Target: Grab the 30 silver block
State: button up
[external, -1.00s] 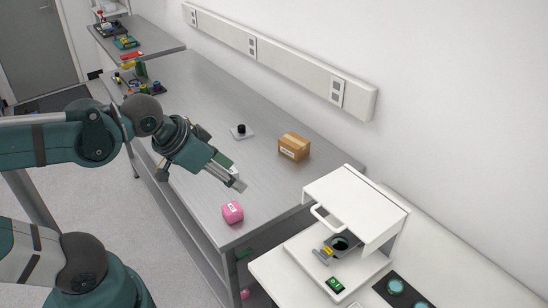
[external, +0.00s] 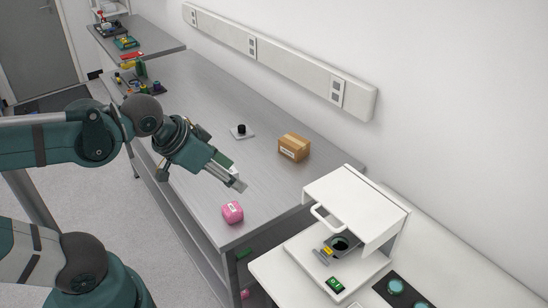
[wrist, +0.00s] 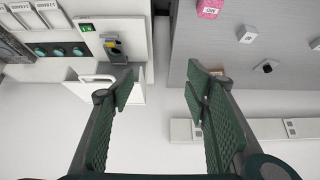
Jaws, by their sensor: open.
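My gripper (external: 238,185) hangs over the near end of the grey bench in the external view. In the wrist view my gripper (wrist: 158,86) is open, with nothing between its fingers. No block with a readable 30 shows. A small grey piece with a yellow mark (external: 327,251) sits in the white instrument (external: 352,205), beside a dark round opening. It also shows in the wrist view (wrist: 114,49), left of my fingers. A small pale block (wrist: 247,35) lies on the bench right of my fingers; I cannot tell if it is silver.
A pink labelled block (external: 232,212) sits near the bench's front corner. A cardboard box (external: 294,148) and a black knob on a white plate (external: 241,131) stand farther back. The instrument's raised cover with its handle overhangs the opening. The bench (external: 215,95) is largely clear at the middle.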

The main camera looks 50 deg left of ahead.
dwell(0.3)
jog(key=w+a+r+n+g+y, duration=0.15)
jog(key=w+a+n, duration=0.25)
jog(key=w+a, duration=0.6)
jog(key=w+a+r+n+g, duration=0.1)
jog(key=w+a+n+g, duration=0.15)
jog(key=w+a, duration=0.8)
jog(key=w+a+f+n+g, duration=0.1)
jog(key=w+a+f+n, duration=0.35)
jog(key=a, duration=1.05)
jog(key=s+a+f+n+g, duration=0.15)
jog(key=a+f, duration=0.55)
jog(key=a, duration=0.9)
jog(key=s+a+f+n, duration=0.1)
jog(key=a+f, duration=0.3)
jog(key=a, duration=0.1)
jog(key=s+a+f+n+h, duration=0.1)
jog(key=a+f+n, duration=0.1)
jog(key=a+f, duration=0.2)
jog(key=s+a+f+n+p, duration=0.1)
jog(key=a+f, duration=0.3)
jog(key=a, duration=0.4)
jog(key=shift+s+f+g+h, duration=0.15)
jog(key=shift+s+g+h, duration=0.15)
jog(key=shift+s, duration=0.2)
jog(key=shift+s+a+f+n, duration=0.25)
jog(key=shift+a+f, duration=0.15)
